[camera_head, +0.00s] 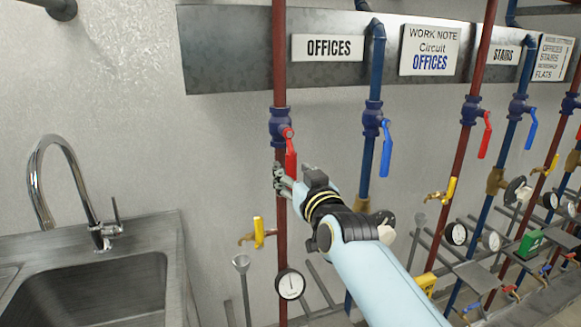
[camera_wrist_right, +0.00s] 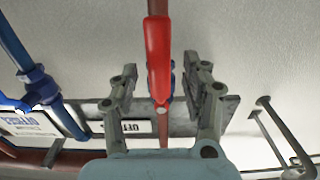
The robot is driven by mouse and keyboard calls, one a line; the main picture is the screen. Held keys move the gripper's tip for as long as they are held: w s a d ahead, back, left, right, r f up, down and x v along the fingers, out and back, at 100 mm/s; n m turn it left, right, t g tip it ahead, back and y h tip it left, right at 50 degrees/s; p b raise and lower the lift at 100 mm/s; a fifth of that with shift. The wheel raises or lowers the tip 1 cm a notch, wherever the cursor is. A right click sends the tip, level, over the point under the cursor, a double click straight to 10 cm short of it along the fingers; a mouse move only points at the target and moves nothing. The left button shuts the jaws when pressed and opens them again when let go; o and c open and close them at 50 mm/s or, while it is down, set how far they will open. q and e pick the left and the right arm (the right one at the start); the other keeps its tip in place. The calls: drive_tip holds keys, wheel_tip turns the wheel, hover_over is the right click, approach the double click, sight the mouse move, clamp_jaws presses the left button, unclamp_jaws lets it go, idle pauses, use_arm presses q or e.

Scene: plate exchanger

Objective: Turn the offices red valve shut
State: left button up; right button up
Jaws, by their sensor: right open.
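The offices red valve (camera_head: 282,128) is a blue body on the red pipe under the OFFICES sign (camera_head: 328,47). Its red lever (camera_head: 290,158) hangs down along the pipe. My right gripper (camera_head: 280,178) is open at the lower end of the lever, its arm coming from the lower right. In the right wrist view the lever (camera_wrist_right: 158,55) shows between the two spread fingers (camera_wrist_right: 160,80), with space on each side. I cannot tell how far it reaches between them. My left gripper is not in view.
A blue pipe with a blue lever (camera_head: 386,150) runs just right of it. A yellow-handled tap (camera_head: 258,232) and a gauge (camera_head: 290,284) sit lower on the red pipe. A steel sink (camera_head: 90,285) is at left. More pipes and valves stand at right.

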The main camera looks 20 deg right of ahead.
drive_tip(key=shift+w, duration=1.1)
clamp_jaws()
